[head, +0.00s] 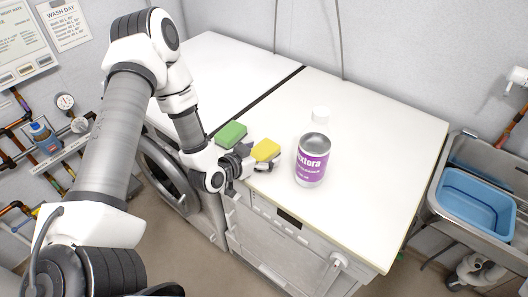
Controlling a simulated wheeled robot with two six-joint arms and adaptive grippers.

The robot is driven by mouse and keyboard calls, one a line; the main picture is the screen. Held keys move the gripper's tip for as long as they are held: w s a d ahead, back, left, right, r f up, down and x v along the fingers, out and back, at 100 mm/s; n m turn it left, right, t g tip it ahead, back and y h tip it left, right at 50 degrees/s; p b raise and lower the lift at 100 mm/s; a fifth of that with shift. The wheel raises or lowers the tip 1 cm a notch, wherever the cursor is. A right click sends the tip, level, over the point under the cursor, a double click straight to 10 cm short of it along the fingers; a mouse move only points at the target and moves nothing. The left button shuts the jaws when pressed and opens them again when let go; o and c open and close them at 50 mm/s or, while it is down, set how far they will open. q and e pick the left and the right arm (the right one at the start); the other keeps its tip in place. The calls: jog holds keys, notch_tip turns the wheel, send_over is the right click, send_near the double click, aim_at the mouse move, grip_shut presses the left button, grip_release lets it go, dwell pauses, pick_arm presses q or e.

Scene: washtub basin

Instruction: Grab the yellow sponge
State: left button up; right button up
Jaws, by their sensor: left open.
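The yellow sponge (266,150) lies on the white top near its front edge, a little right of a green sponge (231,134). My left gripper (262,161) is at the front edge of the top, right beside the yellow sponge. Its fingers are open and reach to the sponge's near side. I cannot tell whether they touch it. Part of the sponge's left side is hidden by the gripper. My right gripper is not in view.
A white bottle with a purple label (312,160) stands right of the yellow sponge. Clear white worktop (375,130) lies further right. A sink holds a blue basin (476,200) at the far right.

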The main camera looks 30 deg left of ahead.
pick_arm(q)
jog(key=shift+w+f, duration=0.25)
jog(key=shift+w, duration=0.15)
jog(key=shift+s+r, duration=0.1)
jog(key=c, duration=0.9)
